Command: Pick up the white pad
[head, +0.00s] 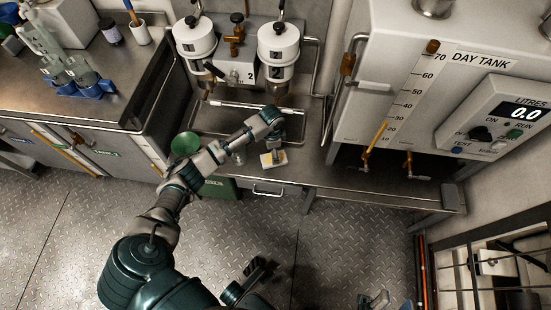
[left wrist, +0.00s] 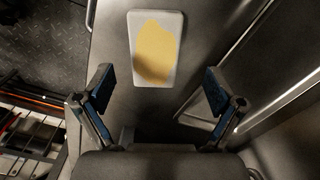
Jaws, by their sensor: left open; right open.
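The white pad (head: 267,160) lies on the steel bench near its front edge in the head view. It has a large yellow patch on its top. It also shows in the left wrist view (left wrist: 155,50), lying flat ahead of the fingers and roughly centred between them. My left gripper (left wrist: 158,82) is open and empty, with its two blue-lined fingers spread wider than the pad and not touching it. In the head view my left wrist is over the bench just behind the pad, and its fingers are mostly hidden. My right gripper (head: 374,299) is open at the bottom edge, partly cut off.
A green funnel or bowl (head: 185,143) stands left of my left forearm. A raised metal rail (head: 245,106) and two white filter housings (head: 278,42) are behind the pad. The day tank (head: 400,75) overhangs the bench at right. A drawer handle (head: 267,191) is below the pad.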

